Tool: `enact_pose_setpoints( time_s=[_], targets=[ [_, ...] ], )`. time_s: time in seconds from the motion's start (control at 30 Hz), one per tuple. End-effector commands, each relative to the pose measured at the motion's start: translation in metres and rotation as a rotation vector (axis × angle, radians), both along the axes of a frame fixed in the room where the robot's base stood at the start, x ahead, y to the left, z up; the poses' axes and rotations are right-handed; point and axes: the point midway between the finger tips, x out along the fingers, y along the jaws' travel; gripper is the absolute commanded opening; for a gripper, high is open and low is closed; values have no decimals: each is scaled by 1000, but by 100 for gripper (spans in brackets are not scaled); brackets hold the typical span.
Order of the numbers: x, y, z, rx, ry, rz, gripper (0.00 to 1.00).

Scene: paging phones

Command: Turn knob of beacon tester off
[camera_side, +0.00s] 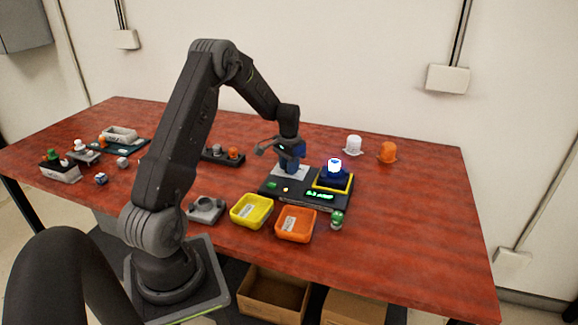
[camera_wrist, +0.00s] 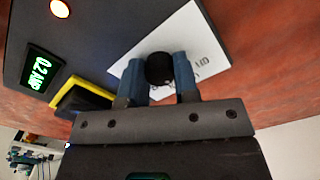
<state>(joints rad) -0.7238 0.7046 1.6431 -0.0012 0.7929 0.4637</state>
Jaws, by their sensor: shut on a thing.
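The beacon tester (camera_side: 296,197) is a dark box on the table, with a lit green display (camera_side: 319,195) and small lit indicators. A blue beacon with a glowing white top (camera_side: 335,167) sits in its yellow-edged socket (camera_side: 334,187). My gripper (camera_side: 292,170) points down at the back left of the tester. In the wrist view the blue fingers of my gripper (camera_wrist: 160,75) are shut on a round black knob (camera_wrist: 159,69) beside a white printed label (camera_wrist: 195,40). The fingers hide the knob in the side view. The display also shows in the wrist view (camera_wrist: 40,68), reading about 0.2 A.
A yellow bin (camera_side: 252,211) and an orange bin (camera_side: 295,224) stand in front of the tester. A small green item (camera_side: 337,220) is at its front right corner. White (camera_side: 353,146) and orange (camera_side: 387,152) beacons stand behind. The table's right side is clear.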

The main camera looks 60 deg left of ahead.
Motion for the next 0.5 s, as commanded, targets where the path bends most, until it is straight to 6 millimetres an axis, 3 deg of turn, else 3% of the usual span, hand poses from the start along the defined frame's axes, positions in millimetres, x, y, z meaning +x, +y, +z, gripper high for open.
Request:
enact_pose_setpoints(
  time_s=[0.27,0.5],
  targets=[
    [0,0,0,0,0,56,5],
    [0,0,0,0,1,207,5]
  ],
)
